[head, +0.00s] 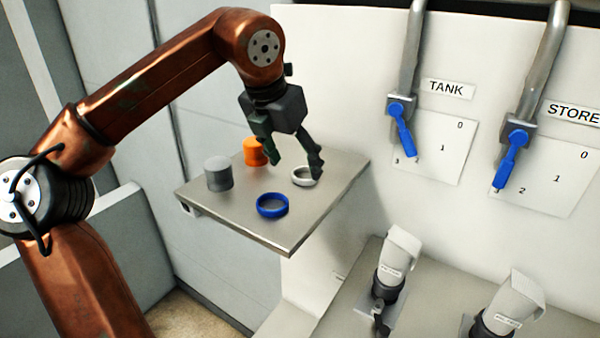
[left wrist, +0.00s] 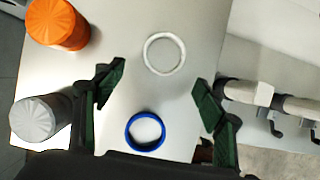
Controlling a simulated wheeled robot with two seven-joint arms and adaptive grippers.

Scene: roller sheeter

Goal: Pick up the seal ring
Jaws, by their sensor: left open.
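Two rings lie flat on a grey metal shelf (head: 240,226): a blue ring (head: 272,205) near the front edge and a white ring (head: 304,176) farther back. I cannot tell which one is the seal ring. My left gripper (head: 290,158) is open and empty above the shelf, its fingers pointing down. In the left wrist view, the blue ring (left wrist: 145,130) is between and nearer than the fingertips (left wrist: 160,85), and the white ring (left wrist: 164,54) is just beyond them. My right gripper is not in view.
A grey cylinder (head: 218,173) and an orange cylinder (head: 255,152) stand on the shelf to the left. On the white panel are blue-handled valves marked TANK (head: 402,128) and STORE (head: 512,158). Two pale capped fittings (head: 400,252) (head: 515,300) stand below at right.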

